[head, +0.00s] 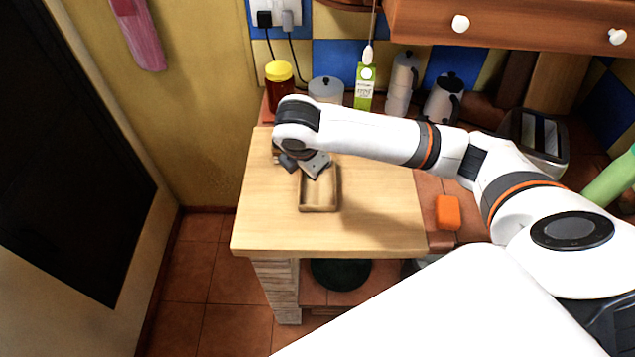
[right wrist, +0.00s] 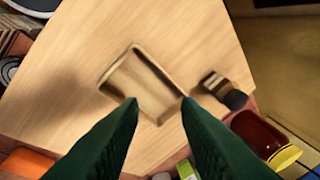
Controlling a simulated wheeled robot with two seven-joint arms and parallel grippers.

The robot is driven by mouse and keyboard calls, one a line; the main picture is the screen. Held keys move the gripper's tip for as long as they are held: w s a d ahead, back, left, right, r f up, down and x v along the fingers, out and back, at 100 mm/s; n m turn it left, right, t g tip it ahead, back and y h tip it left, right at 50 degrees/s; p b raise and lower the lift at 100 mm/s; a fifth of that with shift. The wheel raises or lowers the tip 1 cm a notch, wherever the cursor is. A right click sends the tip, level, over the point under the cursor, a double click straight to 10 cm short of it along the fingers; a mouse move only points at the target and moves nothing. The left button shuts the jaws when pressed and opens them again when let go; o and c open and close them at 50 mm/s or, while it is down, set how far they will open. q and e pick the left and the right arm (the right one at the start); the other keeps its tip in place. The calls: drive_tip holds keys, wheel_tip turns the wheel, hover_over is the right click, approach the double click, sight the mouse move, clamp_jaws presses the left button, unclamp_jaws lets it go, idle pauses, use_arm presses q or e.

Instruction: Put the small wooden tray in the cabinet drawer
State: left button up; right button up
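The small wooden tray (head: 319,205) is a shallow, empty rectangle lying flat on the wooden counter top, and it also shows in the right wrist view (right wrist: 140,84). My right gripper (head: 318,165) is over the tray's far end in the head view. In the right wrist view its two dark green fingers (right wrist: 160,103) are apart with nothing between them, pointing at the tray's near edge. Whether they touch the tray I cannot tell. A wooden front with white knobs (head: 530,24) is at the upper right; whether it is the cabinet drawer is unclear. My left gripper is not in view.
A small dark-capped jar (right wrist: 228,90) stands close beside the tray. A red jar with yellow lid (head: 279,85), a green carton (head: 365,88) and metal pots (head: 402,80) line the back. An orange block (head: 448,212) lies right. The counter's front is clear.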

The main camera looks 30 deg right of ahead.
drive_tip(key=n, duration=0.5)
drive_tip(key=n+p, duration=0.2)
drive_tip(key=n, duration=0.2)
hover_over(300, 181)
drive_tip(key=s+a, duration=0.1)
drive_tip(key=s, duration=0.2)
wheel_tip(300, 181, down, 6)
drive_tip(key=shift+f, duration=0.2)
drive_tip(key=x, duration=0.2)
drive_tip(key=w+p+x, duration=0.1)
drive_tip(key=x, duration=0.1)
drive_tip(key=shift+a+f, duration=0.2)
drive_tip(key=shift+f, duration=0.05)
drive_tip(key=shift+w+d+f, duration=0.1)
drive_tip(key=shift+w+f, duration=0.05)
drive_tip(key=shift+f, duration=0.1)
drive_tip(key=shift+c, duration=0.5)
clamp_jaws()
